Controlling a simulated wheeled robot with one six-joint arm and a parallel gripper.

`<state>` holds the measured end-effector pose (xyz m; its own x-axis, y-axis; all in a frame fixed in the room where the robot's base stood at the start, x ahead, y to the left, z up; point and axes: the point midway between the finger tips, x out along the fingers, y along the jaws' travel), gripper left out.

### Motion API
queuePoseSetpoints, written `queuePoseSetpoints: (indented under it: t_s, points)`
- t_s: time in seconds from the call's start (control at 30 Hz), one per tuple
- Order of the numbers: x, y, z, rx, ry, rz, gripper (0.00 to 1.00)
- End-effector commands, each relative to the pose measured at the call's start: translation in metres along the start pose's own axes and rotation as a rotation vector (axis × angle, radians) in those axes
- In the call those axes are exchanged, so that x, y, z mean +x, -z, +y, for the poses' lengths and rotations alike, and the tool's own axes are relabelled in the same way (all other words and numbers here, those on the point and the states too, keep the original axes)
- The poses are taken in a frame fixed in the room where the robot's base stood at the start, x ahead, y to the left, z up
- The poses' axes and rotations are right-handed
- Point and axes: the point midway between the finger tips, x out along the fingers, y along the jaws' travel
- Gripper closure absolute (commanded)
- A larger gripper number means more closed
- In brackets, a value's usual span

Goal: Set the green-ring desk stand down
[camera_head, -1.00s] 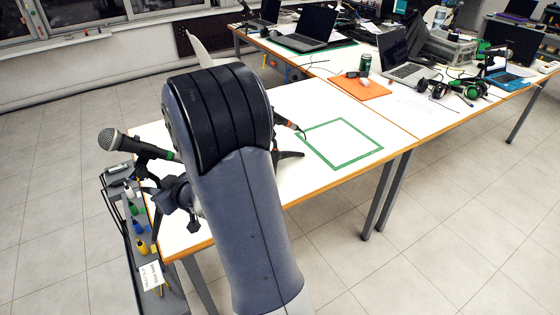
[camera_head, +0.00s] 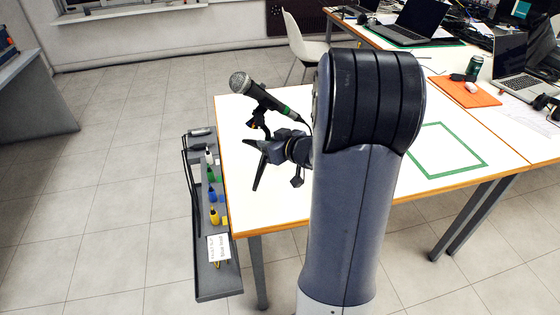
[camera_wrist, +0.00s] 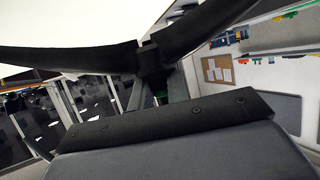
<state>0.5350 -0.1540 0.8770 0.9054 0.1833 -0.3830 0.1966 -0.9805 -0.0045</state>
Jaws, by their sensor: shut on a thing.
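The green-ring desk stand (camera_head: 258,118) is a black tripod stand carrying a microphone with a silver mesh head (camera_head: 240,82); the green ring (camera_head: 289,113) is on the microphone's handle end. My gripper (camera_head: 274,148) is shut on the stand low down, near its legs. The stand shows over the left end of the white table (camera_head: 260,195); I cannot tell whether its feet touch the top. In the wrist view, its black legs (camera_wrist: 70,58) spread across the top, and my gripper (camera_wrist: 157,85) closes around its middle. My arm hides part of the table.
A grey tray (camera_head: 207,275) with markers runs along the table's left edge. A green tape square (camera_head: 445,150) lies empty on the table, right of my arm. Laptops (camera_head: 420,22), an orange mat (camera_head: 470,92) and a can (camera_head: 474,66) are farther back. The table's front left is clear.

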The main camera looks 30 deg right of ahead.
Motion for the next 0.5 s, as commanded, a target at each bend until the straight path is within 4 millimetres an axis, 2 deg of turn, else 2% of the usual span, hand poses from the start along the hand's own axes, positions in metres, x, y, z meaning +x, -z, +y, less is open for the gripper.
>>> queuePoseSetpoints:
  t_s: [0.03,0.1,0.33,0.5]
  points:
    - [0.005,-0.011,0.0,0.001,0.001,0.003,1.0]
    - [0.008,-0.019,0.0,0.0,0.0,0.003,1.0]
    - [0.014,-0.032,0.0,0.0,0.0,0.003,1.0]
    - [0.023,-0.055,0.0,0.001,0.001,0.003,1.0]
